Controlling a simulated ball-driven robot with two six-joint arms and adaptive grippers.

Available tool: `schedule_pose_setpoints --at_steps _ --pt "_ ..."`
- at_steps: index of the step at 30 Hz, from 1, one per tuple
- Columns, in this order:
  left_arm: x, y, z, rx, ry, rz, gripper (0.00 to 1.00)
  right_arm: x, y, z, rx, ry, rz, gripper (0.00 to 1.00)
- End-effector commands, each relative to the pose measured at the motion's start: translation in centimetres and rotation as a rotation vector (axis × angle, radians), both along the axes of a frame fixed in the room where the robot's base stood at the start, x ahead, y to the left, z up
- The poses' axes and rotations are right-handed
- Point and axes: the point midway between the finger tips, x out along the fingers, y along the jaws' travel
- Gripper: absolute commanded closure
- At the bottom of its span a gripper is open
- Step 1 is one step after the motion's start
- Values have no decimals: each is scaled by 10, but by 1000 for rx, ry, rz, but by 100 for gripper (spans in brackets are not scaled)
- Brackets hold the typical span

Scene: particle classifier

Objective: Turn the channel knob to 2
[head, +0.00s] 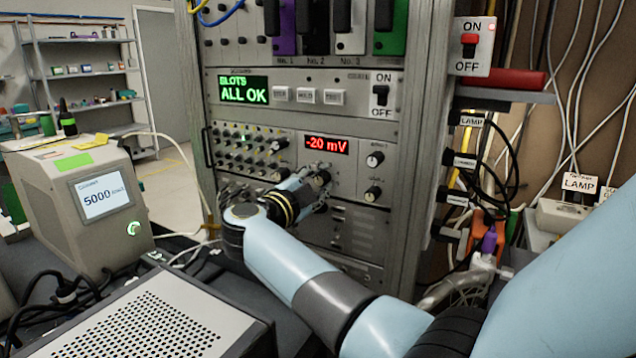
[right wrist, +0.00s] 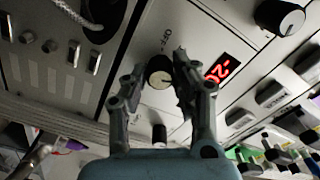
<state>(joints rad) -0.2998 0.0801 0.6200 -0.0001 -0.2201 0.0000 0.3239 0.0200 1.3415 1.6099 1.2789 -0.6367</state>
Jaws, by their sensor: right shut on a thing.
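A black knob (right wrist: 159,72) with a pale face and a pointer line sits between the fingers of my right gripper (right wrist: 160,85) in the right wrist view. The gripper is shut on this knob, which I take as the channel knob; its label is too small to read. In the head view my right gripper (head: 318,188) is at the rack panel (head: 340,200), just below the red display (head: 326,145) reading -20 mV. My arm and fingers partly hide the knob there, and its setting cannot be read. My left gripper is not in view.
Two other knobs (head: 374,159) sit right of the display. A panel of small knobs (head: 243,145) lies to its left. Above is a green screen (head: 244,90) reading ALL OK. Cables hang at right.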

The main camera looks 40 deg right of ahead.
Motion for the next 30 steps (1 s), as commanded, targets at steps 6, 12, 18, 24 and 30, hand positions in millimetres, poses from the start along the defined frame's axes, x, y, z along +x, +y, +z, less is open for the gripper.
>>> schedule_pose_setpoints --at_steps 6,12,18,24,30 --pt "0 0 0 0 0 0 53 0 0 0 1 1 0 71" --pt "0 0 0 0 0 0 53 0 0 0 0 1 0 51" --pt "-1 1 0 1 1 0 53 0 0 0 -1 2 0 51" --pt "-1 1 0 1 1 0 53 -6 20 -2 4 2 2 51" --pt "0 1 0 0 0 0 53 -16 54 -2 4 2 1 51"
